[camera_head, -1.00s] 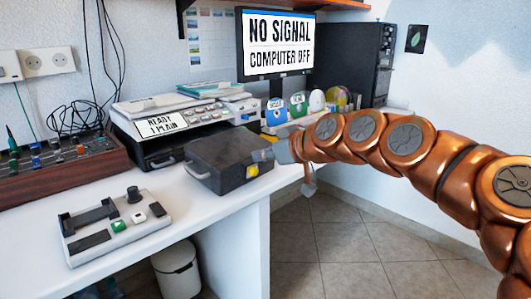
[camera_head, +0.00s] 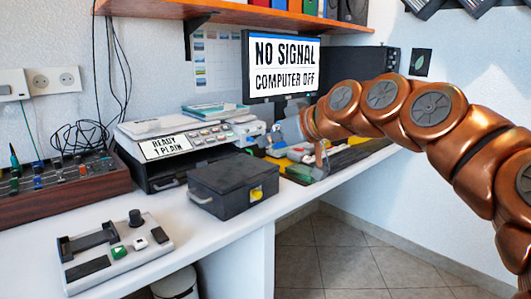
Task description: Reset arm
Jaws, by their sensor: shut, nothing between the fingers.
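My copper-coloured segmented arm (camera_head: 382,97) comes in from the right and reaches over the far part of the desk. My gripper (camera_head: 280,137) at its grey end is small in view, shut and empty. It appears in front of the area below the monitor, clear of the black box (camera_head: 233,187). The black box sits closed on the white desk (camera_head: 165,215), with a handle and a yellow button on its front. The fingertips are hard to make out against the clutter behind.
A printer-like machine (camera_head: 165,149) reading "READY 1 PLAIN" stands behind the box. A monitor (camera_head: 283,67) reads "NO SIGNAL COMPUTER OFF". An orange shelf (camera_head: 160,9) hangs above. Floor (camera_head: 335,255) is clear at right.

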